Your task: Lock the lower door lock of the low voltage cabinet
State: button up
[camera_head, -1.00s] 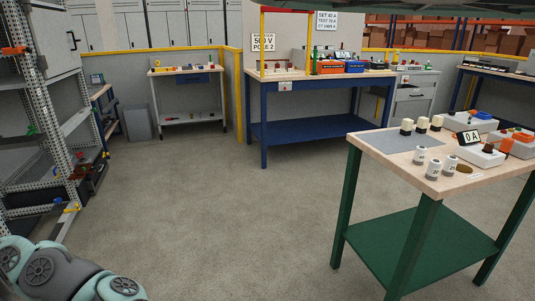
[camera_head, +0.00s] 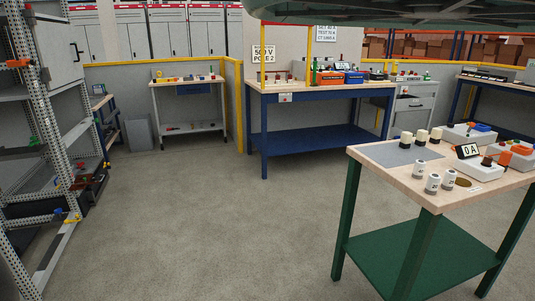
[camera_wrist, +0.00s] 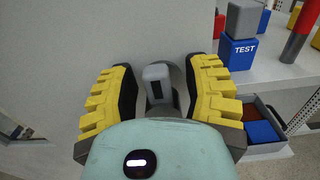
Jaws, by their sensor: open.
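In the wrist view, a grey door lock (camera_wrist: 158,86) with a dark slot in its face sticks out from a plain light grey panel (camera_wrist: 100,40). My gripper (camera_wrist: 160,72) is open, with its yellow ribbed fingers on the left and right of the lock. The fingers appear apart from the lock, but light contact cannot be ruled out. The view does not show whether this is the lower lock. In the head view, a grey cabinet (camera_head: 62,45) with a dark handle stands at the upper left, partly out of frame. My gripper is not in the head view.
In the wrist view, a blue TEST block (camera_wrist: 238,52) stands on a light shelf at the right, with a grey bin (camera_wrist: 268,112) below. In the head view, a green-legged table (camera_head: 395,250) stands at the right. The middle floor (camera_head: 220,220) is clear.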

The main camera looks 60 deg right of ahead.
jog(key=shift+c, duration=0.2)
grip_shut()
dwell(0.3)
